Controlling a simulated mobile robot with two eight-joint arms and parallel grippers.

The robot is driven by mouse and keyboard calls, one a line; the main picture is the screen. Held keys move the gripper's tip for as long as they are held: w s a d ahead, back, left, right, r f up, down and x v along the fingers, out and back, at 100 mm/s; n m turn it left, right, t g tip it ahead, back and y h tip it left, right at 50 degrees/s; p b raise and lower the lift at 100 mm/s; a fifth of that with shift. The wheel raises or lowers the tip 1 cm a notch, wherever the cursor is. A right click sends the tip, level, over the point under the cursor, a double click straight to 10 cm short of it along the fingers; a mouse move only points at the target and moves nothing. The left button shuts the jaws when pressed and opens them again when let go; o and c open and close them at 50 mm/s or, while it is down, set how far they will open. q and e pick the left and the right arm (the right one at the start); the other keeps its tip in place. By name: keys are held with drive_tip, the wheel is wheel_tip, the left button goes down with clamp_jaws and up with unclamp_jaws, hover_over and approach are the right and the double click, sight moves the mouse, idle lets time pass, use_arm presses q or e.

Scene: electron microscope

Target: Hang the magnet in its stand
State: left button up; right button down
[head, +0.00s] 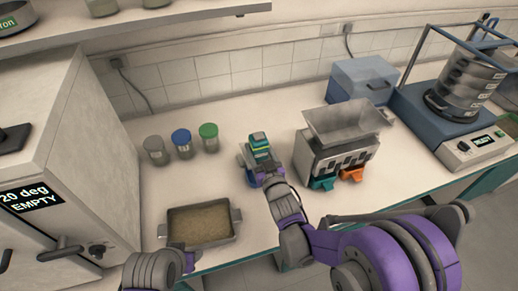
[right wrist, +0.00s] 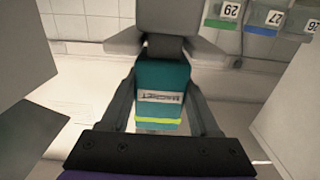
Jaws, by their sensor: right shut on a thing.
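The magnet is a teal block (head: 262,150) with a yellow-green stripe. In the right wrist view the magnet (right wrist: 160,85) shows its white label upside down. My right gripper (head: 267,170) is shut on it, with a finger along each side. A grey block (right wrist: 165,25) with a darker lower part stands right at the magnet's far end; I cannot tell whether it is the stand or whether they touch. The stand is not clearly seen in the head view, where the gripper covers that spot.
Three jars with grey, blue and green lids (head: 182,143) stand left of the gripper. A tray of brown material (head: 237,212) lies at the front left. A hopper-topped splitter (head: 340,130) stands close on the right. A sieve shaker (head: 455,120) is farther right.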

use_arm(q)
drive_tip(key=shift+f, duration=0.15)
drive_tip(key=shift+s+f+b, duration=0.1)
drive_tip(key=shift+f+b, duration=0.15)
drive_tip(key=shift+b, duration=0.15)
use_arm(e)
drive_tip(key=shift+f, duration=0.25)
drive_tip(key=shift+c, duration=0.2)
unclamp_jaws()
drive_tip(key=shift+s, duration=0.1)
use_arm(q)
drive_tip(key=shift+f+b, duration=0.55)
drive_tip(key=shift+f, duration=0.05)
use_arm(e)
drive_tip(key=v, duration=1)
drive_tip(key=shift+s+d, duration=0.15)
drive_tip(key=shift+s, duration=0.2)
drive_tip(key=shift+r, duration=0.15)
